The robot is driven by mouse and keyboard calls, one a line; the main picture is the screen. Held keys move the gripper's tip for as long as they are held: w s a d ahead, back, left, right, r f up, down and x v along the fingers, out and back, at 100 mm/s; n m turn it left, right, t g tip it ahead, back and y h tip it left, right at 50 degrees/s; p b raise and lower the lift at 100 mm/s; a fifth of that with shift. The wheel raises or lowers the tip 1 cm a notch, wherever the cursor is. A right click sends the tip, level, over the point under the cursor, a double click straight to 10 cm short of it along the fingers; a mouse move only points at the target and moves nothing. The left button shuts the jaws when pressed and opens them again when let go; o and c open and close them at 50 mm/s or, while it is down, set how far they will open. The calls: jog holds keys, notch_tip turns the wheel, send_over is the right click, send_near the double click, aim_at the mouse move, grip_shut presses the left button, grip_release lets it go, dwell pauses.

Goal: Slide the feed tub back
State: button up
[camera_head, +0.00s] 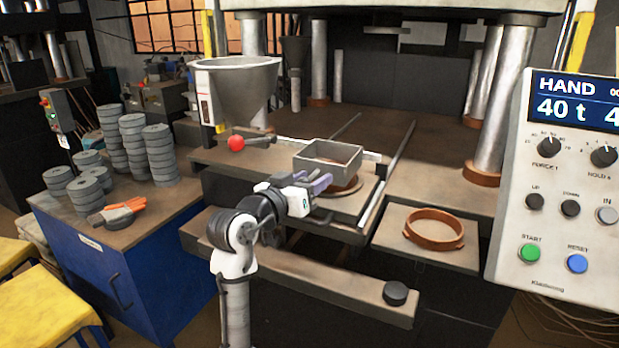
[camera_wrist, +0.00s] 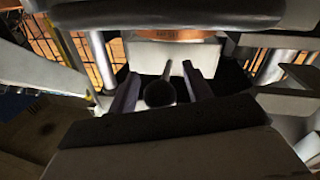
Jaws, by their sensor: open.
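The feed tub (camera_head: 328,158) is a grey, open-topped square box on the brown press table, over a round brown ring or die. My gripper (camera_head: 320,184) is at the tub's near side, low in front of its wall. In the wrist view my gripper (camera_wrist: 161,90) has its two purple fingers apart, with a dark round knob (camera_wrist: 160,94) on a rod between them. The knob looks like the end of a handle, with no clear contact with either finger. In the head view my gripper hides this part.
A grey funnel hopper (camera_head: 237,90) stands behind left, with a red-knobbed lever (camera_head: 236,143) below it. A rail (camera_head: 385,172) runs right of the tub. A brown ring (camera_head: 434,228) lies on the right shelf. The control panel (camera_head: 560,190) fills the right.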

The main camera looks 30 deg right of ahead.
grip_shut()
dwell(0.3)
